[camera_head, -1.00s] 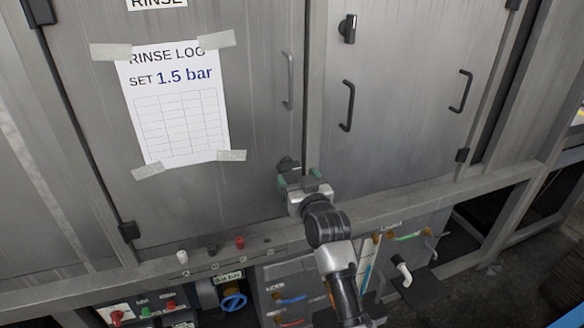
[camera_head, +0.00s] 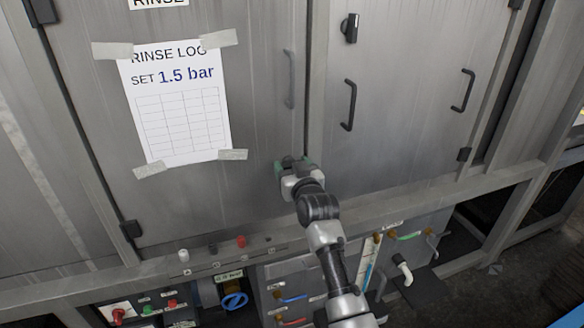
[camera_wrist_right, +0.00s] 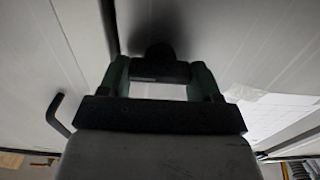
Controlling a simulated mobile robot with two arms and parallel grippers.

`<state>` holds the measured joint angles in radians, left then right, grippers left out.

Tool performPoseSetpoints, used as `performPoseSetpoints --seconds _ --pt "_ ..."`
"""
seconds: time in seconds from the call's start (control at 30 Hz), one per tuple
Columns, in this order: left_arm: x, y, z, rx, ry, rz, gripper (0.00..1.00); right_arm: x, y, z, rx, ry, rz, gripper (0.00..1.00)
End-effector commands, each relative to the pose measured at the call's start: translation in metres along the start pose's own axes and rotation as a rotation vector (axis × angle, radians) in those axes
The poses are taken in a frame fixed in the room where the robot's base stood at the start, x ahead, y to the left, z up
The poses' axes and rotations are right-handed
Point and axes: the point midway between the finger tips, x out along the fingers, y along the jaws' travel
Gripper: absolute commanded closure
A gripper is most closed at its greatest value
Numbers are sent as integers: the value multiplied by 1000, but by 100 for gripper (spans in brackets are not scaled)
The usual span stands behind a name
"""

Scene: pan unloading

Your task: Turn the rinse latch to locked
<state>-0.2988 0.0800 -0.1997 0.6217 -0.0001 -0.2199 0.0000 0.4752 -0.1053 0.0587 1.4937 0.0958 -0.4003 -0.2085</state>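The rinse latch (camera_wrist_right: 160,68) is a dark knob with a bar, near the lower right edge of the grey rinse door (camera_head: 255,125). In the right wrist view its bar lies crosswise between my two green fingertips and appears to touch both. My right gripper (camera_head: 293,166) is at the latch and hides most of it in the head view. The gripper appears shut on the latch. My left gripper is in neither view.
A door handle (camera_head: 290,80) stands above the latch. The right-hand door has its own dark latch (camera_head: 350,27) and a handle (camera_head: 349,105). Below the doors a ledge carries small knobs, including a red one (camera_head: 241,241), and a blue valve wheel (camera_head: 235,301) sits lower.

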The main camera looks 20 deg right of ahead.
Motion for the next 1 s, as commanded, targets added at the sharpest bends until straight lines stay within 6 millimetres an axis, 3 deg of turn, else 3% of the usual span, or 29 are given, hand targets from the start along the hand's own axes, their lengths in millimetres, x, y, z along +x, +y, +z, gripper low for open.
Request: performPoseSetpoints --seconds 0.37,1.0 --pt "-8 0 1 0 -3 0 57 0 0 -1 -98 -4 -1 60" --pt "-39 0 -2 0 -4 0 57 0 -2 0 -664 -2 -2 60"
